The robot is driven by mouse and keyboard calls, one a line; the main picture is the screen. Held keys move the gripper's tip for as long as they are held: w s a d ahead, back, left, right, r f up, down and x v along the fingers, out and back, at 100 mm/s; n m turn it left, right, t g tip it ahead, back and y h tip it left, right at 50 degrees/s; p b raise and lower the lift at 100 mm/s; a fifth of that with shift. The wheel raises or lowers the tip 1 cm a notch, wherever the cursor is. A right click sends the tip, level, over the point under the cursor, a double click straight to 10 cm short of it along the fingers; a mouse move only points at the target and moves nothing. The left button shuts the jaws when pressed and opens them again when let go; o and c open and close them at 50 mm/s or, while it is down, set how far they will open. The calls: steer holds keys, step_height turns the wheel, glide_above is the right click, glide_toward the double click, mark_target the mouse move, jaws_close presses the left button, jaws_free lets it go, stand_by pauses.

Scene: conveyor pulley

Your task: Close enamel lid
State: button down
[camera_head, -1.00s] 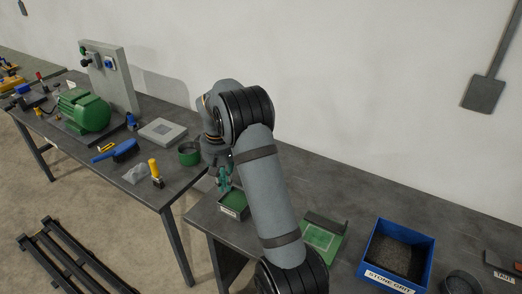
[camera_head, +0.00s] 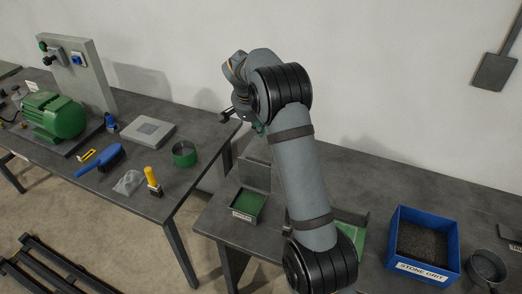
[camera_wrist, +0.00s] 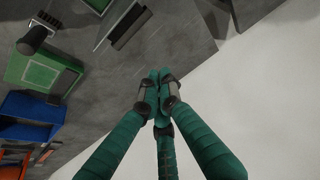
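A small labelled box (camera_head: 244,207) with a green inside stands open near the left end of the right bench. Its grey lid (camera_head: 257,175) stands upright along the back side; the label is too small to read surely. The box shows partly at the top edge of the wrist view (camera_wrist: 98,4), with the lid edge (camera_wrist: 125,27) beside it. My gripper has teal fingers (camera_wrist: 158,88) that meet at the tips, with nothing seen between them. It is apart from the lid, and in the head view my arm mostly hides it.
A flat green tray (camera_head: 350,237) stands right of the box, partly behind my arm. A blue stone grit bin (camera_head: 424,232) and a round pan (camera_head: 487,267) stand further right. The left bench holds a green motor (camera_head: 54,116) and a green round tin (camera_head: 184,154).

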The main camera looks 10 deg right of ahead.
mark_target(257, 171)
step_height(257, 171, down, 9)
steer(key=p, duration=0.4)
steer(key=shift+f+p, duration=0.2)
steer(key=shift+p, duration=0.15)
steer(key=shift+s+a, duration=0.1)
steer(key=shift+a, duration=0.05)
steer(key=b, duration=0.4)
steer(key=shift+s+a, duration=0.25)
steer(key=shift+s, duration=0.05)
